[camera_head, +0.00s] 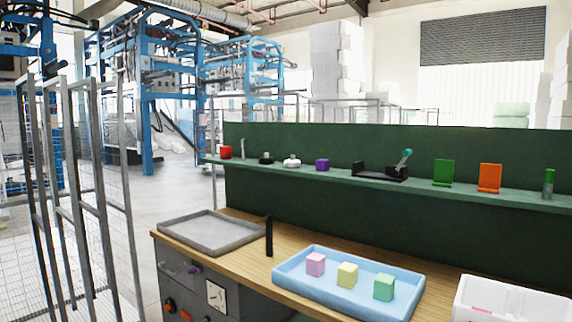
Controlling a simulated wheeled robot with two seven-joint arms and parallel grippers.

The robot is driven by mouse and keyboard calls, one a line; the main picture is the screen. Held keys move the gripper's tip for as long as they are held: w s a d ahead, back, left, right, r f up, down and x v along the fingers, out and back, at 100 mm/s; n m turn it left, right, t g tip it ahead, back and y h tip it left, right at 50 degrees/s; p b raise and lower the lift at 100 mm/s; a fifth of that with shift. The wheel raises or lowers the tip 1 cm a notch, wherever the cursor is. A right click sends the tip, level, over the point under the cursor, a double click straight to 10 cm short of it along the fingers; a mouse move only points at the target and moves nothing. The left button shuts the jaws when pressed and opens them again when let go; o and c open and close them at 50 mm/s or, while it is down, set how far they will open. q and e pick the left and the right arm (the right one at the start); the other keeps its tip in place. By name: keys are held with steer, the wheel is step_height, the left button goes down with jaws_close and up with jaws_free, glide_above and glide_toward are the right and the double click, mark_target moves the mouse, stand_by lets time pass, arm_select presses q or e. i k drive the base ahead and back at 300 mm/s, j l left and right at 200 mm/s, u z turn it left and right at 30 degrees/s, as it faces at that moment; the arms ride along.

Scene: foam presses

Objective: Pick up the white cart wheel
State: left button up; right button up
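The white cart wheel (291,161) appears to be the small white rounded thing on the green shelf (400,185) at the back of the workbench. It is small in the picture, so its details are hard to make out. It sits between a similar black thing (266,158) on its left and a purple block (322,165) on its right, apart from both. Neither of my grippers shows in the head view.
The shelf also holds a red item (225,152), a black holder (372,173), green (443,173) and orange (490,178) stands. Below are a grey tray (190,246), a dark upright piece (268,236), a blue tray (330,297) with three blocks, and a white bin (466,300).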

mark_target(292, 163)
steer(key=j+z, duration=0.1)
steer(key=z, duration=0.45)
steer(key=i+j+z, duration=0.1)
steer(key=j+z, duration=0.7)
steer(key=j, duration=0.2)
steer(key=j+z, duration=0.15)
steer(key=j, duration=0.55)
steer(key=k+j+z, duration=0.15)
steer(key=j, duration=0.55)
steer(key=j+z, duration=0.15)
steer(key=j, duration=0.55)
steer(key=k+j, duration=0.1)
steer(key=j, duration=0.65)
steer(key=k+j, duration=0.15)
steer(key=j, duration=0.25)
steer(key=k+j, duration=0.1)
steer(key=j, duration=0.3)
